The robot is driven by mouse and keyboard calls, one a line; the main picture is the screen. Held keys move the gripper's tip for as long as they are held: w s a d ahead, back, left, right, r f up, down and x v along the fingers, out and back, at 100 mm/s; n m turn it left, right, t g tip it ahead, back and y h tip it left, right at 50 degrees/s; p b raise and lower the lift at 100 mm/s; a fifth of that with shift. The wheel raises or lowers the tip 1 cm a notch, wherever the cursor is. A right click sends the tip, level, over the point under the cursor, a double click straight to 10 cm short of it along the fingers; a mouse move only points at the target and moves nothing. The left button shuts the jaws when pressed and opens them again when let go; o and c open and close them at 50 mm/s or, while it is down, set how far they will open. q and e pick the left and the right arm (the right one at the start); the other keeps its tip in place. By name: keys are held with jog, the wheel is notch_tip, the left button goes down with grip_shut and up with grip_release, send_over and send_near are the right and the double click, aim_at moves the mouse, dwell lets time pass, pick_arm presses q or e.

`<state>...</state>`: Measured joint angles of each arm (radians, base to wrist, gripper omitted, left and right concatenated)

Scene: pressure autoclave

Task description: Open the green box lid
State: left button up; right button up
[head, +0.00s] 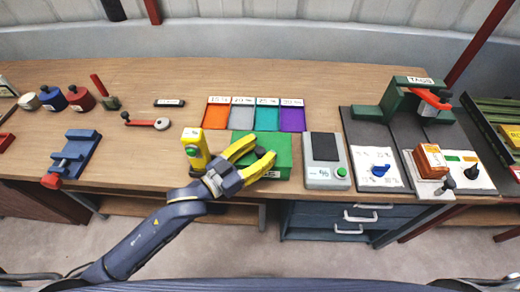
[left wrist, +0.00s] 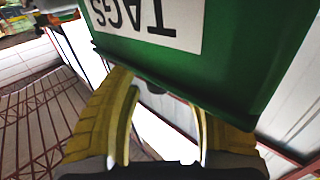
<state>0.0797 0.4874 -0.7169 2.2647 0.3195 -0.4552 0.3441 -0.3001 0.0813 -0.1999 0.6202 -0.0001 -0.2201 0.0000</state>
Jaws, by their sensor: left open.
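The green box (head: 284,150) stands near the front edge of the bench, right of the yellow block, and its lid looks shut. In the left wrist view the green box (left wrist: 260,50) fills the top, with a white label reading TAGS upside down. My left gripper (head: 256,157) is over the front left part of the box, its yellow fingers spread. In the left wrist view the gripper (left wrist: 160,100) shows both fingers apart below the box's edge, with a small dark part between them. Contact cannot be told. My right gripper is not in view.
A yellow block (head: 195,152) stands close left of my gripper. A green press (head: 398,100) stands at the right. The bench between the blue clamp (head: 77,150) and the yellow block is clear.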

pick_arm(q)
grip_shut()
dwell(0.4)
